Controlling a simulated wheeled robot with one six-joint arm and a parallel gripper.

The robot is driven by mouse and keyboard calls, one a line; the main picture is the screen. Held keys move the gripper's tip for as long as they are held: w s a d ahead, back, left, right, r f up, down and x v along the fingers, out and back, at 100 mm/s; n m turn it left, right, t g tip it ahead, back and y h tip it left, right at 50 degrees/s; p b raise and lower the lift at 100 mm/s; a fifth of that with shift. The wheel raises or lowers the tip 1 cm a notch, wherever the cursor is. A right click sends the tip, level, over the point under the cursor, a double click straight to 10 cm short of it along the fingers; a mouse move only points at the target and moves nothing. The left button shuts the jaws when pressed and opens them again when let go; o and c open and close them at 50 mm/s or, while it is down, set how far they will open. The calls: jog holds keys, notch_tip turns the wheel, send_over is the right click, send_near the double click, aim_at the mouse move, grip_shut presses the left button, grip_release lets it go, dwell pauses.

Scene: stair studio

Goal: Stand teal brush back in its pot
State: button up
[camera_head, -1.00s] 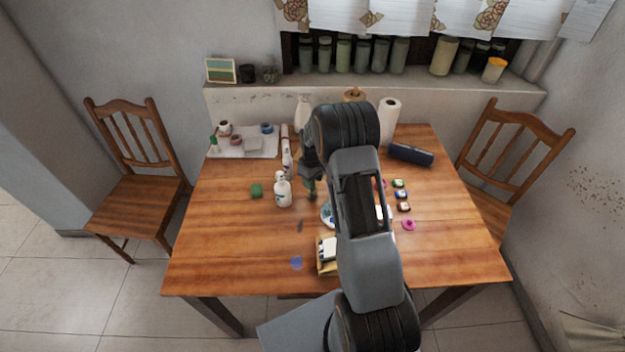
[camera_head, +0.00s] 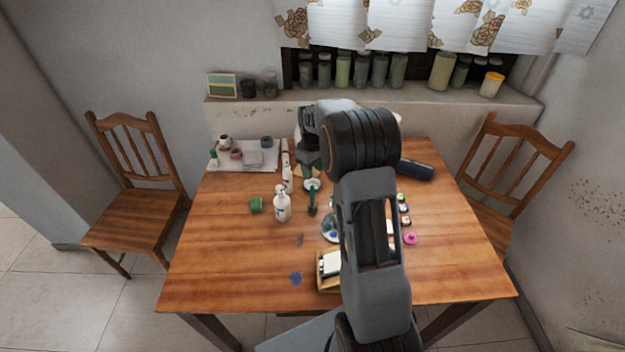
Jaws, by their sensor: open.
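The teal brush (camera_head: 312,197) is a thin teal stick with a dark lower end, near the middle of the table. Whether it lies flat or leans I cannot tell. A small white round thing (camera_head: 312,184) shows at its far end; I cannot tell whether it is the pot. My gripper (camera_head: 309,171) points down just beyond the brush's far end and is open, with no brush seen between its fingers. The fingertips are small and partly dark. My arm hides the table's middle right.
A wooden box (camera_head: 328,284), a plate (camera_head: 328,232) and a pink thing (camera_head: 410,239) are nearer. The front left of the table (camera_head: 220,265) is mostly clear.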

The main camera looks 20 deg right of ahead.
jog(key=s+a+r+m+t, duration=0.1)
jog(key=s+a+r+t, duration=0.1)
jog(key=s+a+r, duration=0.35)
jog(key=s+a+r+m+t, duration=0.1)
jog(key=s+a+r+m, duration=0.15)
jog(key=s+r, duration=0.6)
jog(key=s+a+f+t, duration=0.1)
jog(key=s+a+f, duration=0.1)
jog(key=s, duration=0.8)
jog(key=shift+s+a+m, duration=0.25)
jog(key=shift+a+m, duration=0.2)
jog(key=shift+a, duration=0.1)
jog(key=shift+f, duration=0.1)
